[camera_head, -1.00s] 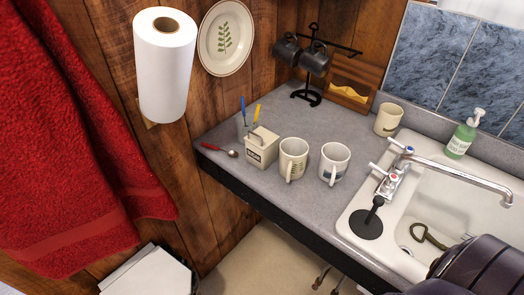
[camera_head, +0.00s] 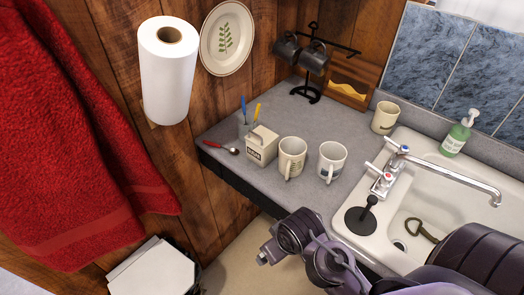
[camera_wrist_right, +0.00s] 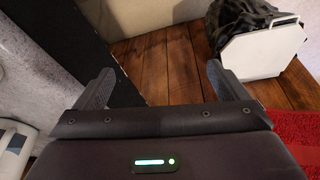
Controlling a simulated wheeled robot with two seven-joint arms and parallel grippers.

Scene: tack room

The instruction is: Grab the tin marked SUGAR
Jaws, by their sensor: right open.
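The tin marked SUGAR (camera_head: 261,147) is a small cream box with a dark-lettered label and a handle on its lid. It stands upright on the grey counter (camera_head: 222,130), near the front edge at the left end. My right arm comes in from the lower right in the head view, its end (camera_head: 268,255) in front of and below the counter edge, apart from the tin. In the right wrist view my right gripper (camera_wrist_right: 158,80) is open and empty, over wooden floor; the tin is not in that view. My left gripper is not in view.
A red-handled spoon (camera_head: 222,146) lies left of the tin, and a cup with blue and yellow handles (camera_head: 244,128) stands behind it. Two mugs (camera_head: 292,157) (camera_head: 331,162) stand close on its right. The sink (camera_head: 350,215) is further right. A paper towel roll (camera_head: 167,80) hangs at the left.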

